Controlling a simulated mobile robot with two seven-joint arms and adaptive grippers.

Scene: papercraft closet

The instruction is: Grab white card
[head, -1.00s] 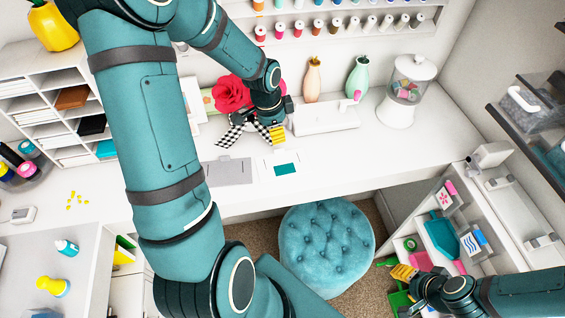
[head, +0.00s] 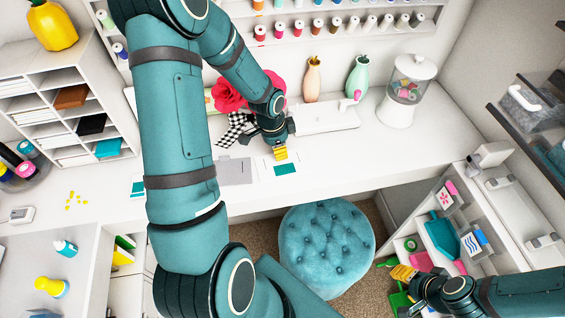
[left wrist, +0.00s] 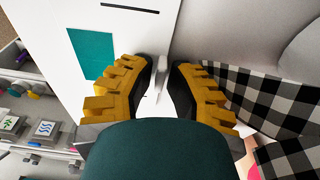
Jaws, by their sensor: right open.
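The white card with a teal rectangle (head: 287,169) lies flat on the white desk, near its front edge. It also shows in the left wrist view (left wrist: 126,40), at the upper left under the fingers. My left gripper (head: 281,154) is just over the card's back part, fingers pointing down. In the left wrist view its yellow fingers (left wrist: 160,88) are apart, with a thin white upright piece showing between them; I cannot tell whether they touch it. My right gripper (head: 403,273) is open and empty at the lower right, away from the card.
A grey card (head: 235,171) lies just left of the white card. A checkered ribbon (head: 236,128) and a red paper flower (head: 229,93) are behind it. A white machine (head: 330,117) stands behind on the right. A teal stool (head: 326,245) stands below.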

